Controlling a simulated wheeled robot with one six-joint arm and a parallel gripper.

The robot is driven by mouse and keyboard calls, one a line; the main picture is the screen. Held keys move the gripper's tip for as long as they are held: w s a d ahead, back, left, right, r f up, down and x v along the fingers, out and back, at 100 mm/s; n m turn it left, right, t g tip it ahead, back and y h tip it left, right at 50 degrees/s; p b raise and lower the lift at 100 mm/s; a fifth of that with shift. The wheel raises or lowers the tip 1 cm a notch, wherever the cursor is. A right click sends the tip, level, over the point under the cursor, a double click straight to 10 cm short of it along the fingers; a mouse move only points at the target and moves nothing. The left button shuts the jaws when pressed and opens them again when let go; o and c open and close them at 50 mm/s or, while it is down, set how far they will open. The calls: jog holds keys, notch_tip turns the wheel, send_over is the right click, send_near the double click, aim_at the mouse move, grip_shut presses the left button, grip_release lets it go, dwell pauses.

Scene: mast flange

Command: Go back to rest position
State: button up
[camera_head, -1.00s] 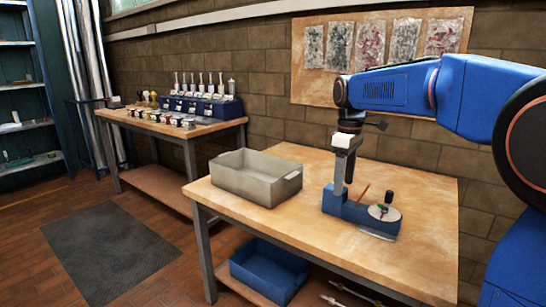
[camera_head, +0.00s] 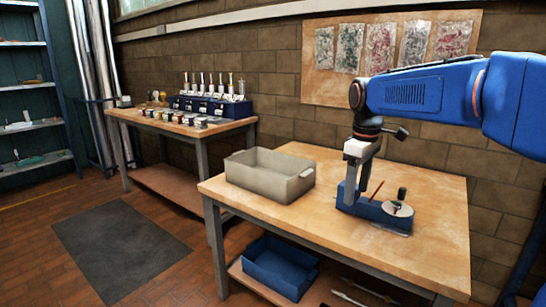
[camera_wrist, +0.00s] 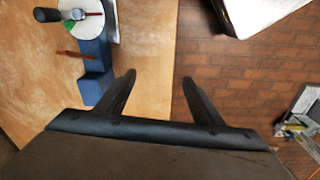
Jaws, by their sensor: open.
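My gripper (camera_wrist: 159,77) is open and empty, its two dark fingers spread apart in the wrist view. In the head view my blue arm reaches in from the right, and the gripper (camera_head: 351,188) hangs down in front of the left end of a blue holder (camera_head: 377,213). I cannot tell from there whether it touches the holder. The wrist view shows the holder (camera_wrist: 95,62) to the left of the fingers, with no contact visible. A round white plate (camera_wrist: 80,18) with a dark knob sits at its end, and a reddish-brown stick (camera_wrist: 78,56) stands out beside it.
The wooden table (camera_head: 300,225) also bears an open grey bin (camera_head: 270,178) at left. A blue bin (camera_head: 280,266) is on its lower shelf. Another bench (camera_head: 187,127) with cups and a blue rack stands behind left. Floor with a dark mat (camera_head: 120,243) is clear at left.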

jog(key=s+d+f+m+t, duration=0.1)
jog(key=s+d+f+m, duration=0.1)
jog(key=s, duration=0.7)
jog(key=s+d+f+m+t, duration=0.1)
jog(key=s+d+f+m, duration=0.1)
jog(key=s+f+m, duration=0.2)
jog(key=s+d+f+m+t, duration=0.2)
jog(key=s+f, duration=0.6)
jog(key=s, duration=0.8)
jog(key=shift+m, duration=0.7)
